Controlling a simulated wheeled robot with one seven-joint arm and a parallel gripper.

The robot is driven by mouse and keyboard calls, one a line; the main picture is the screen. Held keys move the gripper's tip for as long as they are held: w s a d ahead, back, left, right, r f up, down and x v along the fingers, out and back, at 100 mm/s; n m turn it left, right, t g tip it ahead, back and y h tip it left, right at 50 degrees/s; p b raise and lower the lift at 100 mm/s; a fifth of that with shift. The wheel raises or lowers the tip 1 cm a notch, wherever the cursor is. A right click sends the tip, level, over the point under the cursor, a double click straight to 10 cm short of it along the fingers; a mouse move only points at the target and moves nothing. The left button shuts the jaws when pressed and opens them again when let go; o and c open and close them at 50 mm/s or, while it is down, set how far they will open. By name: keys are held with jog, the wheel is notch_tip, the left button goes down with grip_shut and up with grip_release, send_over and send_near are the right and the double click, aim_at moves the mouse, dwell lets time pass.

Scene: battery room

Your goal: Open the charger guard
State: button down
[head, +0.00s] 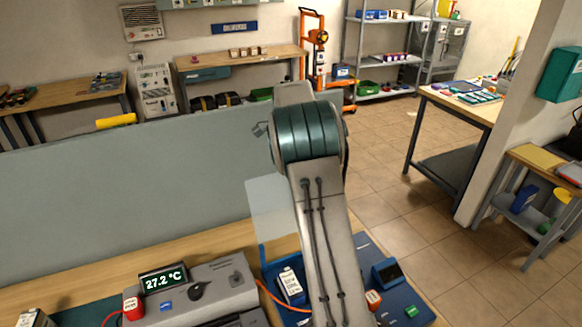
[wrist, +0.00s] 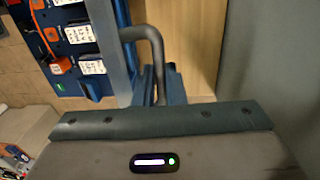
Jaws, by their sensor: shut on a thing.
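The blue charger (head: 380,272) sits on the bench and holds labelled battery packs (head: 291,283). A clear panel with a blue lower edge, seemingly the charger guard (head: 270,208), stands up behind it; my arm hides part of it. In the wrist view the charger's packs (wrist: 82,34) show at upper left, beside a blue frame edge (wrist: 104,22). A grey bent bar handle (wrist: 138,33) runs from that edge to my gripper (wrist: 160,84). My gripper is shut on the handle. The head view hides the gripper behind my arm.
A grey partition (head: 120,195) rises behind the bench. Tiled floor (head: 400,190) is open at the right.

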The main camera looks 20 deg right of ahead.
jog(key=shift+w+r, duration=0.2)
jog(key=shift+r, duration=0.1)
jog(key=c, duration=1.7)
grip_release()
jog(key=shift+o, duration=1.1)
jog(key=shift+f, duration=0.15)
notch_tip(320, 180, up, 14)
jog(key=w, duration=0.1)
jog(key=shift+b, duration=0.3)
jog(key=shift+f, duration=0.1)
